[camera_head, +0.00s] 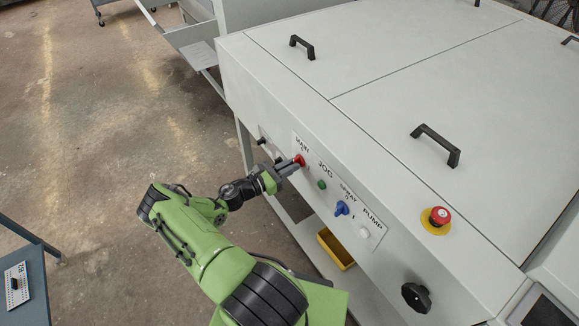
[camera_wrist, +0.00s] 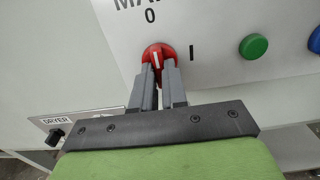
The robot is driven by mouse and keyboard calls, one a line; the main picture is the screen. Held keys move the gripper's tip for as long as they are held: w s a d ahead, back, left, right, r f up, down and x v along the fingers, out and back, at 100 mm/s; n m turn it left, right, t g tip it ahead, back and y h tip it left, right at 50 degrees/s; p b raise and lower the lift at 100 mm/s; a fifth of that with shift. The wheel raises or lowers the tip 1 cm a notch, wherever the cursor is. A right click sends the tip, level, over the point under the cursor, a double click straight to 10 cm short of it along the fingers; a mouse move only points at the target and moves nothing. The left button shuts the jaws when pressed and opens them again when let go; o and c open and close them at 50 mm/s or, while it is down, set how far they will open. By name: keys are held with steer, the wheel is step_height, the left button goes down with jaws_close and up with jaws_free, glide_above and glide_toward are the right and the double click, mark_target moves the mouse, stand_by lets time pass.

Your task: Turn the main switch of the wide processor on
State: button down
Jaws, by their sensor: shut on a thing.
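The main switch (camera_head: 299,159) is a red rotary knob on the front panel of the wide processor (camera_head: 280,85), under the "MAIN" label. In the wrist view the main switch (camera_wrist: 157,51) has a white mark that stands nearly upright, towards the "0" above it; the "I" is to its right. My gripper (camera_head: 293,166) reaches the panel from the front. In the wrist view my gripper (camera_wrist: 159,72) has its two grey fingers closed on the knob, one on each side; they hide its lower part.
Right of the switch are a green jog button (camera_head: 321,184), a blue spray knob (camera_head: 342,208) and a white pump button (camera_head: 364,232). A red emergency stop (camera_head: 440,215) and a black knob (camera_head: 416,297) lie farther right. A yellow bin (camera_head: 335,248) sits below the panel.

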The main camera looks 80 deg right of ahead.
steer(key=shift+m, duration=0.3)
steer(key=shift+w+m+b, duration=0.1)
steer(key=shift+m+b, duration=6.15)
steer(key=shift+m, duration=2.35)
steer(key=c, duration=1.2)
jaws_free()
steer(key=shift+r, duration=0.1)
steer(key=shift+o, duration=0.2)
steer(key=v, duration=1.5)
steer(key=shift+w+a+p, duration=0.25)
steer(key=shift+w+p, duration=0.05)
steer(key=shift+p, duration=0.1)
